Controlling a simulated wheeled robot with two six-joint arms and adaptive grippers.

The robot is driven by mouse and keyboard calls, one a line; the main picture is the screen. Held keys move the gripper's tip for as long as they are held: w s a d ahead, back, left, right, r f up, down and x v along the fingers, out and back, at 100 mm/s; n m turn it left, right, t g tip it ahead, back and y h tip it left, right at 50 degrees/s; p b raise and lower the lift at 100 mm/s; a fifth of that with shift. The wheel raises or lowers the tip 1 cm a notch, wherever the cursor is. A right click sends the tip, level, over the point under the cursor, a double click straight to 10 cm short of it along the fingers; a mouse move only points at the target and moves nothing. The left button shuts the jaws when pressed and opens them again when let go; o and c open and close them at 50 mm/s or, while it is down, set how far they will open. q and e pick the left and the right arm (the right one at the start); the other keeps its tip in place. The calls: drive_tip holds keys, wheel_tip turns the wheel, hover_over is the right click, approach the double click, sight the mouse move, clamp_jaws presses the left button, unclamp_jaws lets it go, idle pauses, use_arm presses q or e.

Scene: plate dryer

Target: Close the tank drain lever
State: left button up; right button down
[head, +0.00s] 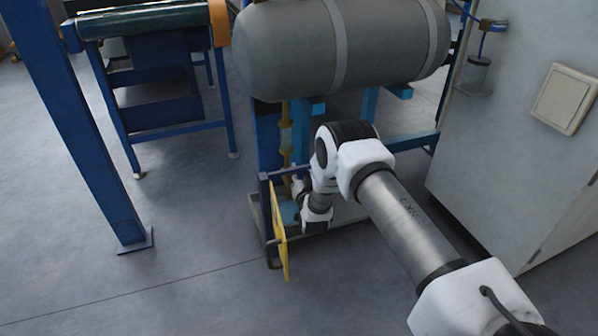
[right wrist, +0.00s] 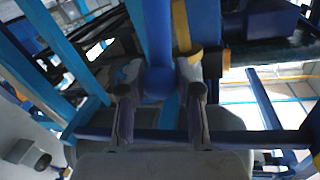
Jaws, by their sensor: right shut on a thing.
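The grey tank (head: 340,45) lies horizontally on a blue stand in the head view. A brass-coloured drain pipe (head: 286,140) runs down beneath its left end. My right gripper (right wrist: 160,88) reaches in under the tank. In the right wrist view its two fingers are closed on either side of a blue rounded lever handle (right wrist: 158,50), holding it. In the head view my right wrist hides the lever and most of the gripper. A yellow pipe part (right wrist: 182,28) shows just beside the handle in the wrist view. My left gripper is not in view.
A grey cabinet (head: 520,130) stands at the right. A blue post (head: 85,130) and a blue conveyor frame (head: 165,110) stand at the left. Open floor lies in front.

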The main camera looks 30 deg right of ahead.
drive_tip(key=shift+s+d+f+m+y, duration=0.1)
drive_tip(key=shift+d+f+m+y, duration=0.05)
drive_tip(key=shift+d+m, duration=0.35)
drive_tip(key=shift+s+d+f+m+y, duration=0.15)
drive_tip(key=shift+d+m, duration=0.2)
drive_tip(key=shift+m, duration=0.25)
drive_tip(key=d+f+m+y+b, duration=0.3)
drive_tip(key=f+m+b, duration=0.4)
drive_tip(key=m, duration=0.4)
drive_tip(key=shift+s+d+g, duration=0.4)
drive_tip(key=shift+s+d, duration=0.05)
drive_tip(key=shift+d, duration=0.25)
drive_tip(key=shift+f, duration=0.1)
drive_tip(key=c, duration=0.8)
unclamp_jaws()
drive_tip(key=shift+o, duration=0.2)
